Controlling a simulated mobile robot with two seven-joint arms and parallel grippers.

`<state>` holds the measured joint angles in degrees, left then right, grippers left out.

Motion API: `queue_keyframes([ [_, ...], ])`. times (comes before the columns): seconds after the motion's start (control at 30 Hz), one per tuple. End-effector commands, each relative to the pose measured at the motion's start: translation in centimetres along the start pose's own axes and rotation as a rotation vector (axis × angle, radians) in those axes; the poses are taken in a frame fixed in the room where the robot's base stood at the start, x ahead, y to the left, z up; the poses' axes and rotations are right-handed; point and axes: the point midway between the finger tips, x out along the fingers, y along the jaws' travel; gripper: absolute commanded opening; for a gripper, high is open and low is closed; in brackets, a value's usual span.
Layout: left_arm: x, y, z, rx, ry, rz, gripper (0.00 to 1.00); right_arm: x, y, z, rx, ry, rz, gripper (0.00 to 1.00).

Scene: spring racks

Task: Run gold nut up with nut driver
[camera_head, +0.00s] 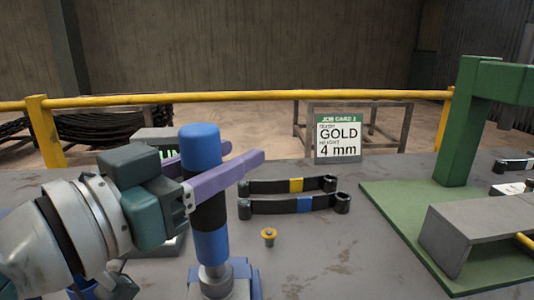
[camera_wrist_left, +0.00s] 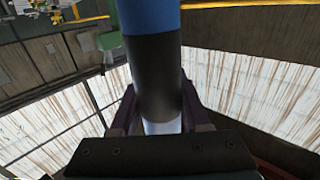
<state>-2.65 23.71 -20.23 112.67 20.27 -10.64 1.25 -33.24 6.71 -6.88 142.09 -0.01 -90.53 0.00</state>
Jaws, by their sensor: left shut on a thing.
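My left gripper (camera_head: 240,160), with purple fingers, is shut around the black grip of the nut driver (camera_head: 210,245). The driver has a blue top, a black middle, a blue lower band and a metal shaft. It stands upright, its lower end at a blue block (camera_head: 243,278); whether it is seated in the block I cannot tell. The driver also fills the middle of the left wrist view (camera_wrist_left: 155,70), between the fingers. A small gold piece (camera_head: 269,236), perhaps the gold nut, is on the table to the right of the driver. My right gripper is out of view.
Two black leaf springs, one with a gold band (camera_head: 296,185) and one with a blue band (camera_head: 305,204), lie behind the gold piece. A job card (camera_head: 338,140) reads gold, 4 mm. A green stand (camera_head: 462,130) and grey channel (camera_head: 470,235) occupy the right.

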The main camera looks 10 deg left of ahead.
Motion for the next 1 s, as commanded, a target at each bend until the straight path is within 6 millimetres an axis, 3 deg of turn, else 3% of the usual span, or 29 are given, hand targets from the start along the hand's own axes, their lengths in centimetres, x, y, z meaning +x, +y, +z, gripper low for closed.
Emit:
queue_keyframes([
  [1.0,0.03,0.0,0.52,0.001,0.006,0.0,0.0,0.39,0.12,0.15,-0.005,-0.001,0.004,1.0],
])
